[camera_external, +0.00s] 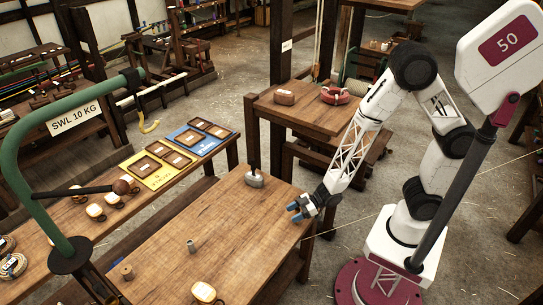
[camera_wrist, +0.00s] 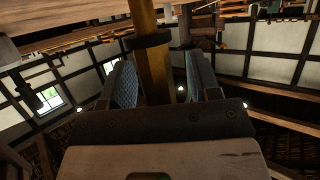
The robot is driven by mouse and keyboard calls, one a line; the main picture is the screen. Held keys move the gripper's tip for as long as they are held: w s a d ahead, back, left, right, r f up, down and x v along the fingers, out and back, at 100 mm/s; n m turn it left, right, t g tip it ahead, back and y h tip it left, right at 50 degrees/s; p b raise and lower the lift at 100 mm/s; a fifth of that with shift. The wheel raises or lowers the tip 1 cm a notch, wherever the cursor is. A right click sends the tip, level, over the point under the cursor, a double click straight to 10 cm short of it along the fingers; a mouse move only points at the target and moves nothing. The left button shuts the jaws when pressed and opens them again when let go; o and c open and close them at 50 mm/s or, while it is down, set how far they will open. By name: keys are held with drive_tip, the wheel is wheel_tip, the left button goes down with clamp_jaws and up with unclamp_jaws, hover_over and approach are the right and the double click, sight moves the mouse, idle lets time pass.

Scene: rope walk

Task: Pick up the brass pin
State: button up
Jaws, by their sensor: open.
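My gripper (camera_external: 299,208) has blue fingertips and hangs by the right edge of the front wooden table (camera_external: 230,232), pointing left. In the wrist view my gripper (camera_wrist: 163,85) is open, its two pads standing apart. No thing can be surely told as the brass pin. A small grey-looking upright cylinder (camera_external: 191,246) stands on the table, left of and apart from my gripper. A short brown wooden piece (camera_external: 127,271) stands at the table's left. A yellowish column (camera_wrist: 152,60) with a dark collar shows between the pads; I cannot tell its distance.
A grey weight (camera_external: 254,179) stands at the table's back edge. A pale rounded block (camera_external: 204,292) lies at the front. A green hooked stand (camera_external: 20,150) rises at left. Yellow (camera_external: 142,177) and blue (camera_external: 184,136) trays lie on the left bench. The table's middle is mostly clear.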

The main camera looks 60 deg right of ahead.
clamp_jaws()
idle(0.4)
drive_tip(key=shift+r, duration=0.25)
wheel_tip(320, 180, up, 3)
drive_tip(key=shift+s+r, duration=0.1)
drive_tip(key=shift+r, duration=0.05)
drive_tip(key=s+d+r, duration=0.1)
drive_tip(key=s+d, duration=0.8)
drive_tip(key=s, duration=0.4)
drive_tip(key=shift+r, duration=0.15)
idle(0.6)
